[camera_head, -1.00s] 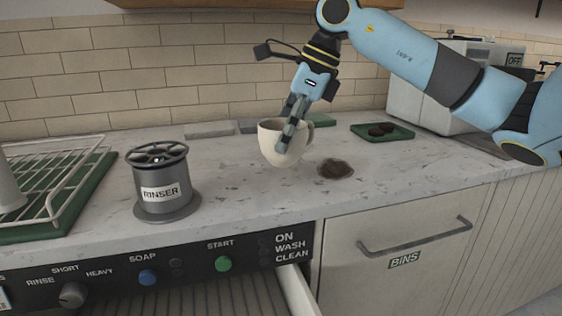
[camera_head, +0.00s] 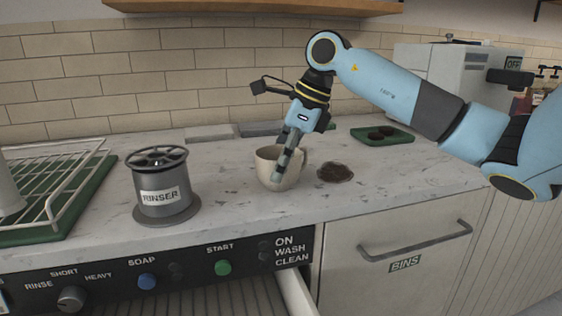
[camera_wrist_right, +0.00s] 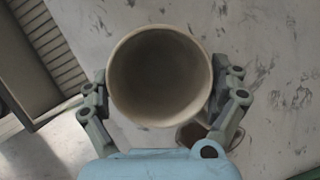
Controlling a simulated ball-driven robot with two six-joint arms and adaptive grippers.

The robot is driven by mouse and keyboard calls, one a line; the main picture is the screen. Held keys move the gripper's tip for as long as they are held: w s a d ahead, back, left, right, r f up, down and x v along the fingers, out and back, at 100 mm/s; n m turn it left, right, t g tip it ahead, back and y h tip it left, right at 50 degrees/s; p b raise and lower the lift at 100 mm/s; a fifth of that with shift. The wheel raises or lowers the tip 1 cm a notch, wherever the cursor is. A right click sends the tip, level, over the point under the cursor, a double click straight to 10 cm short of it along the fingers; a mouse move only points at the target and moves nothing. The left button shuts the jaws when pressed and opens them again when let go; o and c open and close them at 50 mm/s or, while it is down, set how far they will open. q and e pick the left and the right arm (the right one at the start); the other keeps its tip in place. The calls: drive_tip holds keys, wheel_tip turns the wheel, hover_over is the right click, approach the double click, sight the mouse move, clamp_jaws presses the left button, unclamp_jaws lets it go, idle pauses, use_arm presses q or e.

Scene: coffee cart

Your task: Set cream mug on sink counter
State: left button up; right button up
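Whether the mug's base touches the marble sink counter (camera_head: 390,180) cannot be told. My left gripper is not in view.
A grey rinser (camera_head: 163,187) stands left of the mug, and a wire rack (camera_head: 60,185) lies farther left. A green tray (camera_head: 398,139) with dark pieces is behind right. The counter's front edge is close.

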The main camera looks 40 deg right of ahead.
drive_tip(key=shift+r, duration=0.15)
drive_tip(key=shift+s+d+r, duration=0.1)
drive_tip(key=shift+d+r, duration=0.05)
drive_tip(key=shift+r, duration=0.15)
drive_tip(key=v, duration=1.1)
drive_tip(key=shift+r, duration=0.15)
drive_tip(key=shift+s, duration=0.2)
